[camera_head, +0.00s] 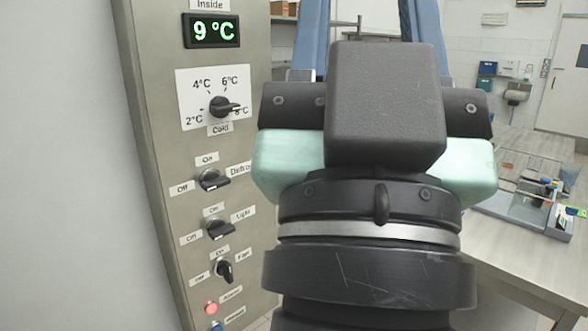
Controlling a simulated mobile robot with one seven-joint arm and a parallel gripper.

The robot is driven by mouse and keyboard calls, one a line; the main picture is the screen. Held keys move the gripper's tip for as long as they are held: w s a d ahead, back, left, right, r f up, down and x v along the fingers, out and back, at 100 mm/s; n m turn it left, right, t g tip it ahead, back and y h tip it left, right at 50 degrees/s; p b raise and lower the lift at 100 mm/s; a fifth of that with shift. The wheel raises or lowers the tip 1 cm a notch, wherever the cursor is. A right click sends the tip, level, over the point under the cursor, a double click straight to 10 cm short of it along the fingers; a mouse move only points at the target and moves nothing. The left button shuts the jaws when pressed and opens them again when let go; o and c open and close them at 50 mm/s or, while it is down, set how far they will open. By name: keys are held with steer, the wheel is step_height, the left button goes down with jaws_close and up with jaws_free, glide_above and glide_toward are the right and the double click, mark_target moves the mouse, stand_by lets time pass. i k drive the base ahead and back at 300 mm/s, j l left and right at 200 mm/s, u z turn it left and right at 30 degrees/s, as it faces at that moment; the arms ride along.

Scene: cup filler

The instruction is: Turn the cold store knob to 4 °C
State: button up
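The cold store knob (222,106) is a black rotary knob on a white dial plate (187,113) marked 2, 4, 6 and 8 °C, with a "Cold" label below. Its handle points right, at the 8 °C mark. Above it, the "Inside" display (212,31) reads 9 °C in green. My gripper (367,14) is to the right of the panel, apart from the knob. Its two blue fingers stand wide apart and run up to the top edge, where their tips are cut off. Nothing shows between the visible parts of the fingers.
Below the dial on the metal panel (160,90) are the Defrost knob (212,180), Light knob (219,229), Fan knob (225,271), a red button (210,307) and a blue button (216,326). A table (500,255) with items stands at right. Shelves are behind.

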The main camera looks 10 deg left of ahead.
mark_target(219, 107)
steer(key=i+l, duration=0.3)
steer(key=i+l+u, duration=0.1)
steer(key=i+l, duration=0.25)
steer(key=l, duration=0.15)
